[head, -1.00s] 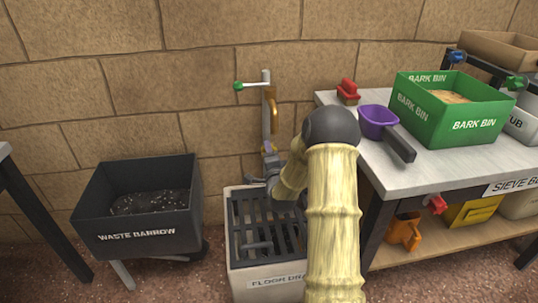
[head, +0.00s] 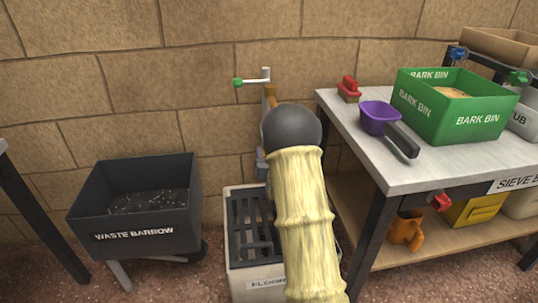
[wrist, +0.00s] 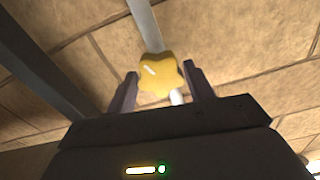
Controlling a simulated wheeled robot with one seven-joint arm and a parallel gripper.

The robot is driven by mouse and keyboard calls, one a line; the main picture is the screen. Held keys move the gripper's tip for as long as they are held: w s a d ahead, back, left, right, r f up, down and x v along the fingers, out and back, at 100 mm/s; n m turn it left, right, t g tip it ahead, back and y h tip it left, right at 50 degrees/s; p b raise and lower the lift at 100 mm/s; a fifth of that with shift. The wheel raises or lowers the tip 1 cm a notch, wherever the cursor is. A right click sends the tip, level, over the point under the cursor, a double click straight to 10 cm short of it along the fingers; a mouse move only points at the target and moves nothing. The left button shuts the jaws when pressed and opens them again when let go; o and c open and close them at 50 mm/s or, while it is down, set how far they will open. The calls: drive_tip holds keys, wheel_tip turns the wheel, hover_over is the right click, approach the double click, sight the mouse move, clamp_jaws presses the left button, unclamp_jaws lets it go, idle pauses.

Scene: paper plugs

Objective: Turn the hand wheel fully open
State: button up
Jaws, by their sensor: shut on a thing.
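The yellow, lobed hand wheel (wrist: 160,74) with a white mark on it sits on a grey pipe in the wrist view. My gripper (wrist: 159,84) has one finger on each side of the wheel and is shut on it. In the head view, my arm hides the wheel and my gripper. The upright pipe (head: 265,77) stands against the wall there, with a green-tipped side lever (head: 239,82) near its top. An orange-brown part (head: 271,91) shows just above my arm.
A floor drain (head: 240,255) with a dark grate lies below the pipe. A waste barrow (head: 134,235) stands at the left.

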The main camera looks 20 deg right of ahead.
drive_tip(key=n, duration=1)
drive_tip(key=o, duration=1)
drive_tip(key=shift+c, duration=0.2)
drive_tip(key=b+v, duration=0.1)
drive_tip(key=v, duration=0.3)
